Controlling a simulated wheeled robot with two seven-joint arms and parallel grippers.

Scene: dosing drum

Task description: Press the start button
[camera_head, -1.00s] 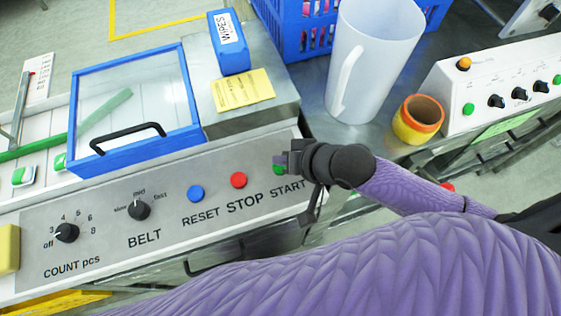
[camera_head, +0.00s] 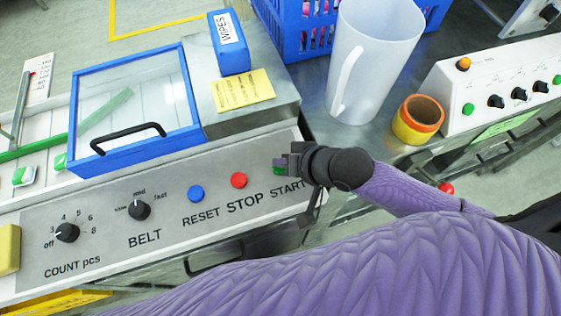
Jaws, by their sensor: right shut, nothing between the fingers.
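The green start button (camera_head: 279,170) sits at the right end of the sloped grey control panel (camera_head: 165,230), above the printed word START. My right gripper (camera_head: 284,162) is shut and empty, with its fingertips at the button and covering part of it. I cannot tell whether the tips touch or press the button. The red stop button (camera_head: 239,180) and the blue reset button (camera_head: 196,193) lie to the left of it. My left gripper is not in view.
Left of the buttons are the belt knob (camera_head: 139,210) and count knob (camera_head: 66,232). Behind the panel stand a blue-framed clear lid (camera_head: 135,105), a wipes box (camera_head: 229,42) and a yellow note (camera_head: 243,90). A white jug (camera_head: 385,55) and a tape roll (camera_head: 418,118) stand to the right.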

